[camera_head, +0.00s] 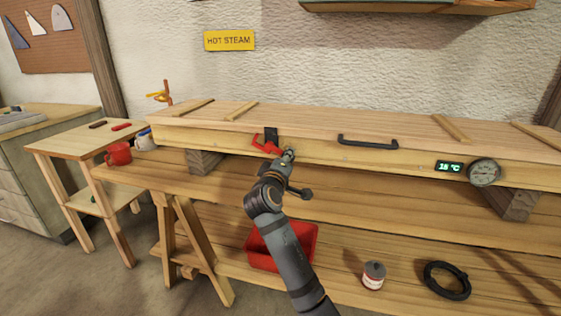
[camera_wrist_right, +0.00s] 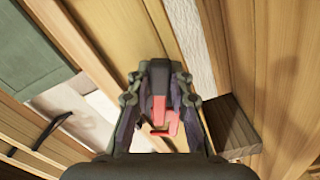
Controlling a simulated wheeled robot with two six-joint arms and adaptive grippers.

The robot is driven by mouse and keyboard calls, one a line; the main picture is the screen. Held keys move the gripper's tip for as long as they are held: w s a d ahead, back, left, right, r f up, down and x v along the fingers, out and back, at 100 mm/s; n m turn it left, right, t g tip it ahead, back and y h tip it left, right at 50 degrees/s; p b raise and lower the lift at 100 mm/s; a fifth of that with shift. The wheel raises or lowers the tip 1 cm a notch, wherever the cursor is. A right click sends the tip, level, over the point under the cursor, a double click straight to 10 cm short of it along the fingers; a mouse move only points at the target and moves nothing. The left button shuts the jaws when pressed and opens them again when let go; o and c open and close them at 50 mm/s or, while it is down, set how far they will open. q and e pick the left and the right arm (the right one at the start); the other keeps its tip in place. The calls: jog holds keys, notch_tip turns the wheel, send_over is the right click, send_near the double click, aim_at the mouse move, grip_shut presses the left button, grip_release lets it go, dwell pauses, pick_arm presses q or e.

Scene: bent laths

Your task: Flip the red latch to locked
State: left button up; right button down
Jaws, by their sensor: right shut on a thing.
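The red latch (camera_head: 267,147) sits on the front face of the long wooden steam box (camera_head: 330,152), left of its middle, just below a black catch plate (camera_head: 271,134). My right gripper (camera_head: 284,157) is at the latch and shut on it. In the right wrist view, the red latch (camera_wrist_right: 161,112) shows between the two fingers of my right gripper (camera_wrist_right: 158,118), with a hooked end sticking out. Part of the latch is hidden by the fingers. My left gripper is not in either view.
A black handle (camera_head: 368,142), a green display reading 15 °C (camera_head: 449,167) and a round gauge (camera_head: 484,172) are on the box front. A red crate (camera_head: 262,262), a can (camera_head: 374,275) and a black ring (camera_head: 447,281) are on the lower shelf. A red mug (camera_head: 119,153) stands at left.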

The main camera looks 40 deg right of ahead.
pick_arm(q)
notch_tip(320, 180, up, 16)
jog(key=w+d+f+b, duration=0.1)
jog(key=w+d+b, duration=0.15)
jog(key=b, duration=0.25)
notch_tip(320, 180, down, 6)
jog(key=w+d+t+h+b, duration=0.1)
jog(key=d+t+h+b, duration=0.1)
jog(key=b, duration=0.3)
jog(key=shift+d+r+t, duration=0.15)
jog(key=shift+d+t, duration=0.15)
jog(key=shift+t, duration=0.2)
pick_arm(e)
jog(key=w+a+f+m, duration=0.3)
jog(key=w+m, duration=0.1)
jog(key=m, duration=0.8)
jog(key=shift+w+a+f+m, duration=0.2)
jog(key=shift+a+f+m, duration=0.15)
jog(key=shift+f+m, duration=0.05)
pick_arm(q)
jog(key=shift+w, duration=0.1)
pick_arm(e)
jog(key=shift+r, duration=0.1)
jog(key=c, duration=1.2)
grip_release()
jog(key=shift+a, duration=0.1)
